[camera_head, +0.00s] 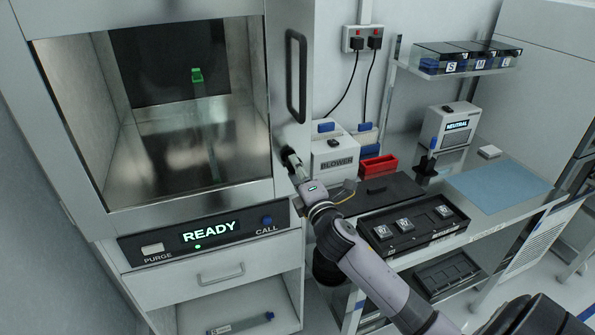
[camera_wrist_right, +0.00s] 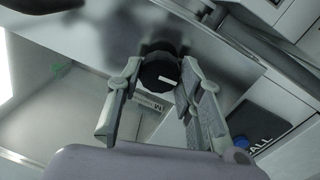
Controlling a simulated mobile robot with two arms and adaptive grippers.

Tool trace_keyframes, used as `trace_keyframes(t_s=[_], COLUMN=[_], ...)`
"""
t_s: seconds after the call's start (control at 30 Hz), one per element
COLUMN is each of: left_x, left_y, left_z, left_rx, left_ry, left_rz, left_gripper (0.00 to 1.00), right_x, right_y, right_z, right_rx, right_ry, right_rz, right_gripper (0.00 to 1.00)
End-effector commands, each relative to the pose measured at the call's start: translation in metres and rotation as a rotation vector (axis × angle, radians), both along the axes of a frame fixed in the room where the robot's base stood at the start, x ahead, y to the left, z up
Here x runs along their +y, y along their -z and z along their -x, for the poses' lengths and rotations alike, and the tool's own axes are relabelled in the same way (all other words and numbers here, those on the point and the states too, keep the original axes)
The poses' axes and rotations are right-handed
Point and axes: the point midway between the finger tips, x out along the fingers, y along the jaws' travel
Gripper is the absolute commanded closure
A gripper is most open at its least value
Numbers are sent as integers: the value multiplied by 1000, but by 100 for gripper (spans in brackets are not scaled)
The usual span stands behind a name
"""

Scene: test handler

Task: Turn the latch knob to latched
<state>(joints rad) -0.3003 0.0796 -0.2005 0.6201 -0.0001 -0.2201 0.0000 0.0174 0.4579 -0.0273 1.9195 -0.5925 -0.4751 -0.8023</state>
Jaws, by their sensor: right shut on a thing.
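The latch knob (camera_wrist_right: 159,72) is a dark round knob with a short white mark on its face, in the right wrist view. My right gripper (camera_wrist_right: 160,68) has one finger on each side of it and is shut on it. In the head view my right gripper (camera_head: 290,158) is at the lower right edge of the chamber door (camera_head: 150,200), below the dark door handle (camera_head: 297,75). The knob is hidden there behind the gripper. The door looks closed. My left gripper is not in view.
Below the door is a panel (camera_head: 160,247) reading READY, with a blue CALL button (camera_head: 267,220). The BLOWER box (camera_head: 336,160), a red bin (camera_head: 378,166) and a black tray (camera_head: 410,225) with several parts stand right of my gripper. A blue mat (camera_head: 500,187) lies farther right.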

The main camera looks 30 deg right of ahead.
Motion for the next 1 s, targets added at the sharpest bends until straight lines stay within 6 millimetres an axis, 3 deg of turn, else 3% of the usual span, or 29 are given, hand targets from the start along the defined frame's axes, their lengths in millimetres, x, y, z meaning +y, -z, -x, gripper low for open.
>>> trace_keyframes(t_s=[0.73,0.77,1.0], left_x=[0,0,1], left_y=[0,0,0], left_z=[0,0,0], left_rx=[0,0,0], left_ry=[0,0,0], left_rz=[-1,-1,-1], left_gripper=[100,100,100], right_x=[0,0,0], right_y=[1,1,1], right_z=[0,0,0], right_rx=[-19,-19,-19], right_ry=[1,1,1], right_rz=[-86,-86,-84], right_gripper=[94,65,49])
